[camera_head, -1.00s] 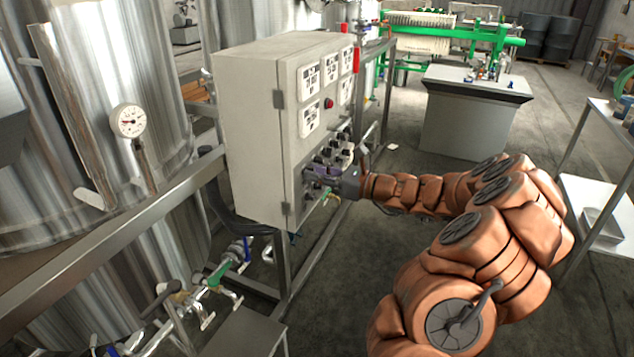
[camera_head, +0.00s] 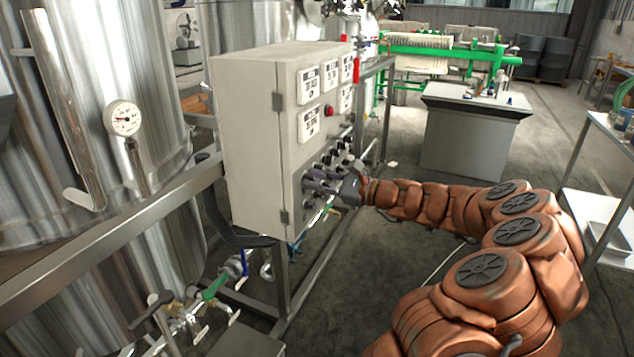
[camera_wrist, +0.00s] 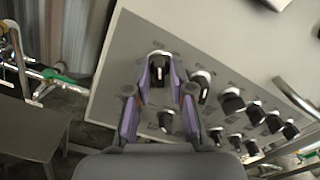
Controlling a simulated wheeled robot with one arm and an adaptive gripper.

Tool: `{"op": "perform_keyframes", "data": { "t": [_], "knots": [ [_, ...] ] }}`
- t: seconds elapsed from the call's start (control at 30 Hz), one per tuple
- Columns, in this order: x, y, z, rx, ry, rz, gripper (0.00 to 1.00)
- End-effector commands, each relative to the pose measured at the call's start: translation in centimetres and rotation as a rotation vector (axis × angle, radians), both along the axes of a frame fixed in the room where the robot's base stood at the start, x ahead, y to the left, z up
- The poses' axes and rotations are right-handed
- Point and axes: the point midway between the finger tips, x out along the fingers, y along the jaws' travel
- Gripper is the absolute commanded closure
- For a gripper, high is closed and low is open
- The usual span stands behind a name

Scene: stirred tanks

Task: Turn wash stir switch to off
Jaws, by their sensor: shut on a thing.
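The grey control cabinet (camera_head: 252,150) stands left of centre in the head view, with several black knob switches low on its front panel. In the wrist view the panel (camera_wrist: 180,30) fills the middle and right. My gripper (camera_wrist: 159,75) is shut on a black switch knob (camera_wrist: 158,66) at the panel's corner, one purple finger on each side. The knob's white mark points roughly along the fingers. The labels are too blurred to read, so I cannot tell which switch is the wash stir one. In the head view my gripper (camera_head: 318,180) is at the lower knobs.
Other knobs (camera_wrist: 232,101) sit close beside the gripper. Display units (camera_head: 308,84) and a red button (camera_head: 328,111) are higher on the panel. A steel tank (camera_head: 85,120) and frame rail (camera_head: 110,240) stand left.

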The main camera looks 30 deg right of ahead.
Motion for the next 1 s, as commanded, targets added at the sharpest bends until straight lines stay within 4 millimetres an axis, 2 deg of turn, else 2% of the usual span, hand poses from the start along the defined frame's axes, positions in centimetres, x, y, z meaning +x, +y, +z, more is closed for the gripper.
{"op": "perform_keyframes", "data": {
  "t": [0.23,0.27,0.37,0.77,1.0],
  "knots": [
    [0.0,0.0,0.1,0.0,-0.001,0.001,1.0],
    [0.0,0.0,0.1,0.0,-0.001,0.001,0.75],
    [0.0,0.0,0.0,0.0,-0.001,0.001,0.65],
    [-0.4,-0.3,0.0,0.001,0.0,-0.001,0.65],
    [-3.1,-2.0,0.0,-0.001,0.0,-0.005,0.65]
  ]
}}
